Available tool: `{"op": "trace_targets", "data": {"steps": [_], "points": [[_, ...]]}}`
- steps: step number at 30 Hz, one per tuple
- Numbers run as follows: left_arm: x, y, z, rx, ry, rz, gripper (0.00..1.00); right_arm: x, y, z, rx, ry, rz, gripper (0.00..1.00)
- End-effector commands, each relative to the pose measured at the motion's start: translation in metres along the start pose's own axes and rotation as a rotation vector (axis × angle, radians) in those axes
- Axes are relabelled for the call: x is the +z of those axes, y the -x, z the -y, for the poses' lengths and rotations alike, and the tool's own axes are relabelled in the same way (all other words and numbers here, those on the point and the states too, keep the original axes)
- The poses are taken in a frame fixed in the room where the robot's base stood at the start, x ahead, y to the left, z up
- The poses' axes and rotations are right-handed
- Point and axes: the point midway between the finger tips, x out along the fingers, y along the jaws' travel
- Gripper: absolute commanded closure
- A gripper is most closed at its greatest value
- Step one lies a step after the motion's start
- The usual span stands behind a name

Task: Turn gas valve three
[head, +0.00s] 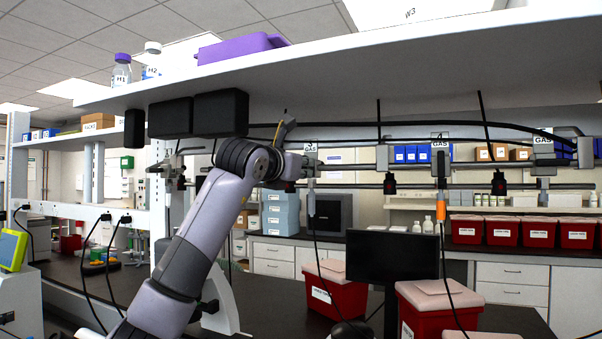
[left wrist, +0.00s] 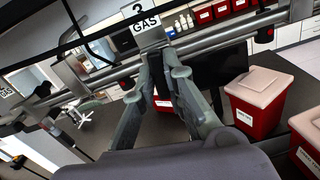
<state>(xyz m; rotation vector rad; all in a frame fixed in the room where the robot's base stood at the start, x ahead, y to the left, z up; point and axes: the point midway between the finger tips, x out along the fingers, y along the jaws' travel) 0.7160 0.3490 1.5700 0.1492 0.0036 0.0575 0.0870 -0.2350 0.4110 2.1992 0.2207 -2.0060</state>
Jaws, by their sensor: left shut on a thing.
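Gas valve three (head: 310,150) hangs on the pipe rail under the shelf, with a white label reading 3 GAS. Its label (left wrist: 146,24) also shows at the top of the left wrist view. My left gripper (head: 294,165) reaches up to the valve from the left in the head view. In the left wrist view its two grey fingers (left wrist: 164,66) are shut on the valve just below the label. The fingers hide most of the gripped part, so I cannot tell how far it is turned. My right gripper is not in view.
Gas valve four (head: 440,150) and another gas valve (head: 543,150) are further right on the rail. The white shelf (head: 400,62) runs close above my arm. A dark monitor (head: 392,262) and red bins (head: 336,293) stand on the bench below.

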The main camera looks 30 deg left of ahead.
Motion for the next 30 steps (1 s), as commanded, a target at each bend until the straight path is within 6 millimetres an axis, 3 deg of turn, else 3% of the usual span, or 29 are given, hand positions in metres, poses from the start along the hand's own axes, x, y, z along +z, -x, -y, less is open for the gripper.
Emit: {"op": "trace_targets", "data": {"steps": [9,26,27,30], "points": [[-0.0037,-0.0012,0.0009,-0.001,0.134,-0.008,1.0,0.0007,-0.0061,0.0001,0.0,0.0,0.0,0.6],[-0.0035,-0.0013,0.001,-0.001,0.167,-0.009,1.0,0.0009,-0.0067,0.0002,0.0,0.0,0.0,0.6],[-0.0036,-0.0013,0.001,-0.001,0.167,-0.009,0.88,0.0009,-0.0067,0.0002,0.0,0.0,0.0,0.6],[-0.0031,-0.0011,0.0008,-0.001,0.166,-0.008,0.81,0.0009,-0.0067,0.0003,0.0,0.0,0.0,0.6]]}}
